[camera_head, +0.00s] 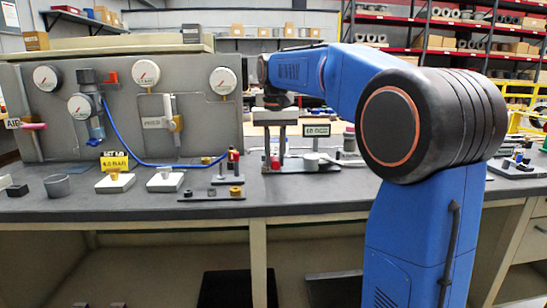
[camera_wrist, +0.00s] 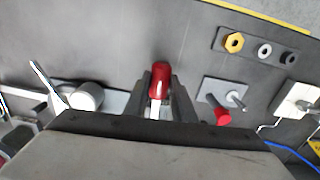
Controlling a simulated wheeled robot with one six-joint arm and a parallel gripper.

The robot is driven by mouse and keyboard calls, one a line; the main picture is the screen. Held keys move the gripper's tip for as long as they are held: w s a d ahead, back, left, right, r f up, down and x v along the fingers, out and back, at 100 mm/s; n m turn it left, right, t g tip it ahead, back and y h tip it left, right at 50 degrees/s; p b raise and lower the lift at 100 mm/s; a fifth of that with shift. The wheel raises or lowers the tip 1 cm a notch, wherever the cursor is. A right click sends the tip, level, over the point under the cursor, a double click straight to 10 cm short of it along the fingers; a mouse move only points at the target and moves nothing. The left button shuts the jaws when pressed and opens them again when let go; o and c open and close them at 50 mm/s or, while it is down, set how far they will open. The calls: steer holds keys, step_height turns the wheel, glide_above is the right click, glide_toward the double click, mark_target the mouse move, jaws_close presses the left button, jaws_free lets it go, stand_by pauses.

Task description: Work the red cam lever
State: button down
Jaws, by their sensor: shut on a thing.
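The red cam lever (camera_wrist: 160,76) shows in the wrist view as a rounded red grip on a pale shank, between the two fingers of my gripper (camera_wrist: 161,98). The fingers are closed against its sides. In the head view my gripper (camera_head: 275,150) points down over the bench at a small fixture, and a little of the red lever (camera_head: 275,164) shows at its fingertips. The lever's pivot and lower part are hidden by the gripper body in the wrist view.
A separate red-knobbed part (camera_wrist: 222,116) stands on a grey plate to the right in the wrist view. A plate with several nuts (camera_wrist: 263,49) lies beyond it. A white cylinder (camera_wrist: 88,96) is on the left. A gauge panel (camera_head: 190,130) rises behind the bench.

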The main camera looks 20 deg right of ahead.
steer(key=c, duration=1.5)
jaws_free()
step_height(320, 180, up, 17)
steer(key=shift+r, duration=0.2)
